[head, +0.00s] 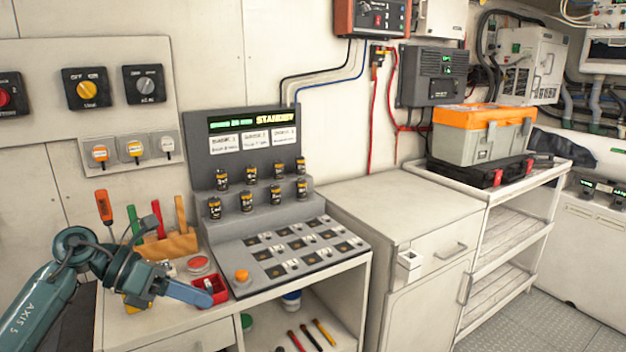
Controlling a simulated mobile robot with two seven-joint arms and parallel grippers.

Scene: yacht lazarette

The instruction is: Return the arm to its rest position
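My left arm comes in from the lower left, teal with dark joints. Its gripper (203,295) is low over the front left of the bench, at the edge of a small red tray (218,284). The fingers show side-on and overlap, so I cannot tell whether they are open or shut, or whether they touch the tray. I see nothing clearly held. My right arm and gripper are not in view.
A grey console (250,190) with several small black cylinders and a slotted panel stands beside the gripper. A wooden tool rack (172,243) with upright coloured handles is close behind the arm. A white cabinet (395,215) is to the right; its top is clear.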

